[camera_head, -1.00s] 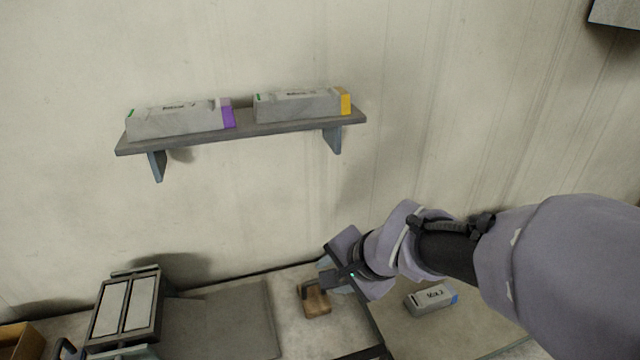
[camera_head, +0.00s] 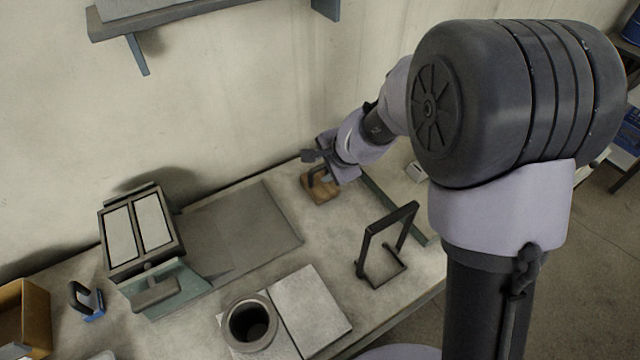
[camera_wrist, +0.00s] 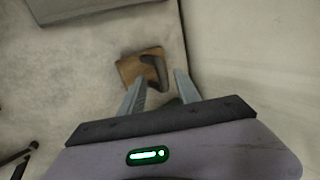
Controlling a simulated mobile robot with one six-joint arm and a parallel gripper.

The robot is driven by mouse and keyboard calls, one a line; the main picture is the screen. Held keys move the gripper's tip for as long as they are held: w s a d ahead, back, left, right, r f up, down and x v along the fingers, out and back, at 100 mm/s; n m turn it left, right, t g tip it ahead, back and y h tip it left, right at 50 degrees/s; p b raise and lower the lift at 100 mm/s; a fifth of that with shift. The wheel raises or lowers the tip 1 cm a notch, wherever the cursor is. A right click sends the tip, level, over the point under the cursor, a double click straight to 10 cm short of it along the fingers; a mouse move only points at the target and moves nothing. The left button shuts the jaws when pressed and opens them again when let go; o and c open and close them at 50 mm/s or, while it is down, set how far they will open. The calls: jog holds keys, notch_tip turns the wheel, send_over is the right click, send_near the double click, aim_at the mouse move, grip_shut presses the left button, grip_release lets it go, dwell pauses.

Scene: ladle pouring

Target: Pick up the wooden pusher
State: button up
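The wooden pusher (camera_head: 319,193) is a brown wooden block with a dark handle. It sits on the worktop near the wall, right of the grey flat plate. My gripper (camera_head: 318,160) is just above and behind it in the head view, partly covering the handle. In the wrist view the pusher (camera_wrist: 132,68) lies ahead of the fingertips, with its dark handle toward the right finger. My gripper (camera_wrist: 158,78) is open there, its two fingers apart with nothing held. Whether a finger touches the handle, I cannot tell.
A dark upright frame (camera_head: 370,250) stands to the right front of the pusher. The grey plate (camera_head: 240,228) lies to its left, beside a two-panel device (camera_head: 138,230). A round pot (camera_head: 250,324) and a pale slab (camera_head: 312,308) are at the front. The wall is close behind.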

aim_at(320, 167)
jog(key=x, duration=0.4)
jog(key=shift+w+r+b, duration=0.1)
jog(key=shift+r+b, duration=0.05)
jog(key=shift+b, duration=0.25)
jog(key=shift+r, duration=0.1)
grip_shut()
